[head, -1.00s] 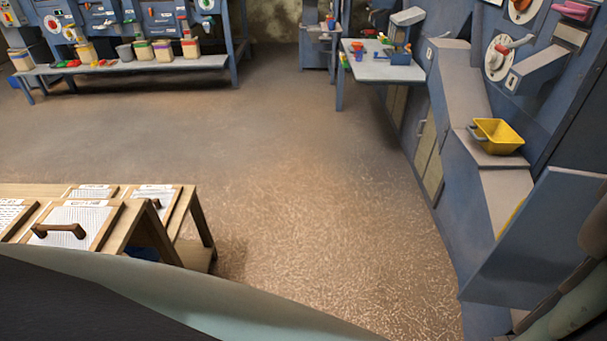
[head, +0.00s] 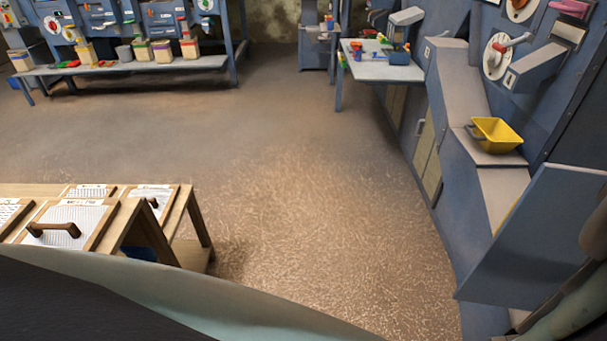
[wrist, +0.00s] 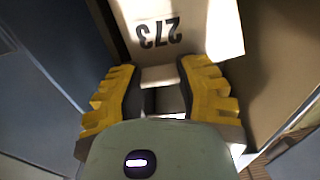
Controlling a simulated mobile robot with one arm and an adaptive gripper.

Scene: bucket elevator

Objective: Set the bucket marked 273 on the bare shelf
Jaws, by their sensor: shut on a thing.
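A pale bucket marked 273 (wrist: 185,52) fills the top middle of the wrist view, its number upside down. My gripper (wrist: 160,76) has its two yellow-and-black fingers closed on the bucket's near part. The exact grip is partly hidden by the fingers and shadow. The head view does not show my gripper or this bucket. I cannot tell a bare shelf for certain in either view.
A yellow bucket (head: 494,137) sits on a step of the blue-grey machine (head: 455,160) at right. A wooden stand with boards (head: 75,222) is at lower left. A bench (head: 130,67) and a small table (head: 380,68) stand farther back. The floor between is clear.

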